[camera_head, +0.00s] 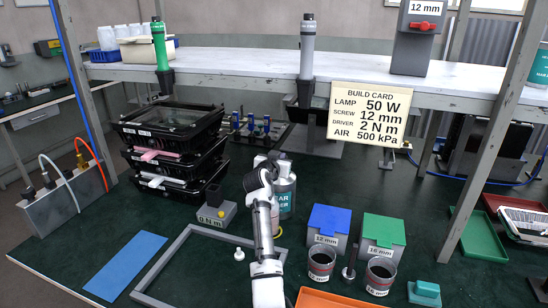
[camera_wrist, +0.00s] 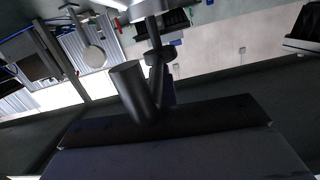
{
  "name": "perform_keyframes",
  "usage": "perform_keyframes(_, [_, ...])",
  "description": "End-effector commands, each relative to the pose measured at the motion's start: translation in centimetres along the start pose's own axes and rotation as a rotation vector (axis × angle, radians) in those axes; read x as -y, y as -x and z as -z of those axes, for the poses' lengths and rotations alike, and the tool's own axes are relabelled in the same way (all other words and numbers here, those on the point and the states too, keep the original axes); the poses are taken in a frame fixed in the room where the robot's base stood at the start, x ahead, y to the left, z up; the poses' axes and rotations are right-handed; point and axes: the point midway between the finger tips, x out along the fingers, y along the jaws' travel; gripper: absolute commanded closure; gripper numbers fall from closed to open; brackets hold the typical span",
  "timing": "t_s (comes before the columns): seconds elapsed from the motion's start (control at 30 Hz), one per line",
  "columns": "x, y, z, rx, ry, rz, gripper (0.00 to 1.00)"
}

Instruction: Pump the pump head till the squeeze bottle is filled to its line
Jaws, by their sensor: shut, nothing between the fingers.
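A grey bottle with a teal label (camera_head: 287,195) stands behind my arm in the head view. Its top is largely covered by my wrist, so I cannot make out a pump head. My gripper (camera_head: 268,163) is at the height of the bottle's top; its fingers are hard to see, and I cannot tell whether it touches the bottle. It is shut and holds nothing. In the wrist view a wide dark slab fills the bottom, with a grey cylinder (camera_wrist: 134,92) above it that I cannot identify for sure. I cannot pick out the squeeze bottle or its line.
Stacked black housings (camera_head: 175,140) and a grey "0 N m" box (camera_head: 215,215) stand left of my arm. A grey frame (camera_head: 165,270) lies in front. Blue-lidded (camera_head: 328,222) and green-lidded (camera_head: 384,230) boxes and dark cups stand right. A shelf (camera_head: 230,62) spans behind.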

Motion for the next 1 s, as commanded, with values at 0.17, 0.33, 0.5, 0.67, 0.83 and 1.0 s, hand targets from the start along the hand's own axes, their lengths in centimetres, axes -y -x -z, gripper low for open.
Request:
perform_keyframes(0.17, [-0.5, 0.9, 2.6, -0.003, -0.003, 0.0, 1.0])
perform_keyframes(0.33, [-0.5, 3.9, 2.5, -0.007, -0.003, 0.001, 1.0])
perform_keyframes(0.5, [-0.4, 6.8, 2.6, -0.008, -0.004, 0.002, 1.0])
perform_keyframes(0.67, [-0.4, 9.0, 2.8, -0.008, -0.003, 0.001, 1.0])
perform_keyframes(0.83, [-0.5, 10.1, 2.9, -0.007, -0.002, 0.0, 1.0])
perform_keyframes(1.0, [-0.5, 10.4, 3.0, -0.007, -0.002, 0.0, 1.0])
